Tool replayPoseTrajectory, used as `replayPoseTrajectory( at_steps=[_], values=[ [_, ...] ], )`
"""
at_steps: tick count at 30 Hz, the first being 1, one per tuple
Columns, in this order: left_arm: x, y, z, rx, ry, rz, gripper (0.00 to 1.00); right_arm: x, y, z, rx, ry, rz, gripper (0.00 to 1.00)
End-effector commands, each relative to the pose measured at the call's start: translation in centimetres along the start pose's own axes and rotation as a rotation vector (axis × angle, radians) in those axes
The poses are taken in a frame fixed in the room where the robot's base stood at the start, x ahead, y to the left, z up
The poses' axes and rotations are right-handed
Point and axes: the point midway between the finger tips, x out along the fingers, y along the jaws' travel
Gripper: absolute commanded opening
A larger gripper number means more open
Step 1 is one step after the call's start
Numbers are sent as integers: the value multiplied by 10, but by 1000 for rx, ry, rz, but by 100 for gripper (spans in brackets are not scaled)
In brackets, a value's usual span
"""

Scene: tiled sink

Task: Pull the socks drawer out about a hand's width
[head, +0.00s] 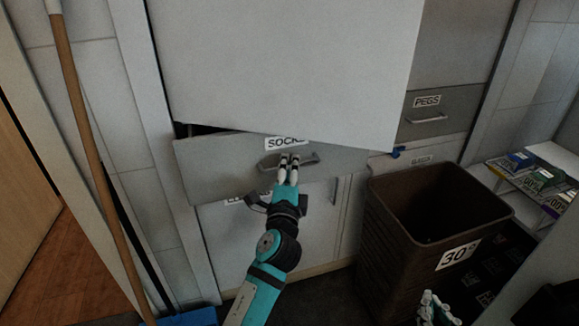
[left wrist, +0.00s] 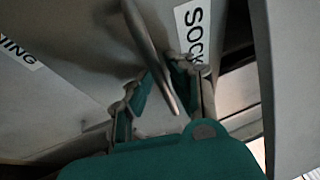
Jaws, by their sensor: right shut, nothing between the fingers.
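The socks drawer (head: 222,166) is a grey drawer front with a white "SOCKS" label (head: 287,143) and a bar handle (head: 306,162). It stands partly out, with a dark gap along its top left edge. My left gripper (head: 289,160) is at the handle. The label also shows there (left wrist: 194,30), partly cut off. My right gripper (head: 432,308) is shut and empty at the bottom edge of the head view.
A large pale panel (head: 290,65) overhangs the drawer's top edge. A brown bin (head: 385,225) marked "30°" stands to the right, below a "PEGS" drawer (head: 455,107). A wooden pole (head: 85,130) leans at the left. A small shelf (head: 535,185) with boxes is at far right.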

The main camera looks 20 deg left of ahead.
Motion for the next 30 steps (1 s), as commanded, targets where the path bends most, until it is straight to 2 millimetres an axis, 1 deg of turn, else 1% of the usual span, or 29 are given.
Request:
replayPoseTrajectory(
  at_steps=[5,8,11,18,21,25,30],
  values=[
    [-1,-1,0,-2,1,-2,19,0,0,-1,1,2,-1,0],
    [-7,-1,0,-2,1,-2,19,0,-1,-1,1,2,-1,0],
    [-22,0,0,-2,2,-1,19,0,0,-1,1,2,-1,0],
    [-74,0,0,-4,1,2,19,0,0,-1,0,2,-1,0],
    [-93,1,0,-2,0,3,19,0,0,-1,0,1,-1,0],
    [-110,0,0,-2,1,1,19,0,0,-1,0,1,-1,0],
    [-120,0,0,-2,0,0,19,0,0,-1,0,1,-1,0]
  ],
)
